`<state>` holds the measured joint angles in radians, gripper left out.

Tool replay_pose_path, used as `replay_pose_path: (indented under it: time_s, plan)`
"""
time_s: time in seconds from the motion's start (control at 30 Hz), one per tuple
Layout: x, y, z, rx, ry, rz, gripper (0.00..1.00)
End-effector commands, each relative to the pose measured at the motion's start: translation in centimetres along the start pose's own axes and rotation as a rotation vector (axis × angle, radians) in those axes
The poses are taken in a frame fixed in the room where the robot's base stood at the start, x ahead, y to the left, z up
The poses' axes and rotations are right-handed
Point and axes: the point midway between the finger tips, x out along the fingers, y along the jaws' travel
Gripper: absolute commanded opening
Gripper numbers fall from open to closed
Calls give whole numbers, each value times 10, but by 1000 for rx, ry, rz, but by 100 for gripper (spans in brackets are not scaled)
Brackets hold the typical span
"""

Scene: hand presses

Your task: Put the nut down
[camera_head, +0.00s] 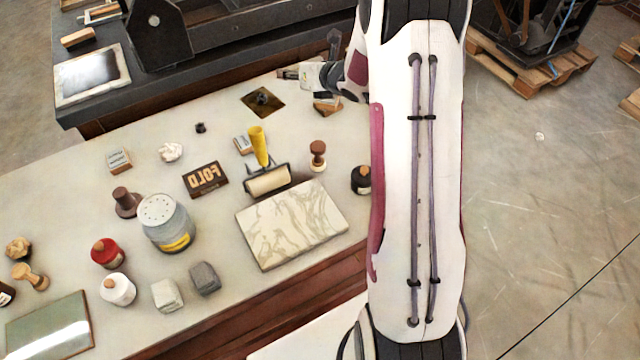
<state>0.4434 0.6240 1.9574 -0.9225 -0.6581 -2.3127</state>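My gripper (328,76) is small and far off at the back right of the pale table, partly hidden by my own white arm. Its fingers are too small and too covered to tell whether they are open or shut, or whether anything is between them. I cannot pick out the nut for certain. A small dark round piece (200,128) stands alone on the table, left of the gripper. A brown square plate (250,97) with a dark lump on it lies nearer, just left of and in front of the gripper; a wooden block (327,106) lies below the gripper.
A yellow-handled roller (268,180), a FOLD block (205,180), a marbled slab (292,222), a wooden stamp (318,155) and a dark bottle (361,180) stand mid-table. A grey tin (165,222) and jars are at left. A dark press (160,35) stands behind.

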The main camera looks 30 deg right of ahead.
Motion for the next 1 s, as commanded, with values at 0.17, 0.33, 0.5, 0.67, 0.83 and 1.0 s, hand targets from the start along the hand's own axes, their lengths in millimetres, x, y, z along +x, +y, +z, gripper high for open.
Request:
replay_pose_path:
  time_s: [0.17, 0.33, 0.5, 0.67, 0.83, 1.0]
  plan:
    - [-27, 12, 26, 192, -8, -85, 35]
    - [-55, 22, 43, 392, -25, -162, 35]
    - [-86, 34, 55, 598, -50, -230, 35]
    - [-118, 46, 60, 801, -80, -286, 35]
    - [-153, 60, 60, 1020, -115, -339, 35]
    - [-189, 76, 54, 1244, -151, -386, 35]
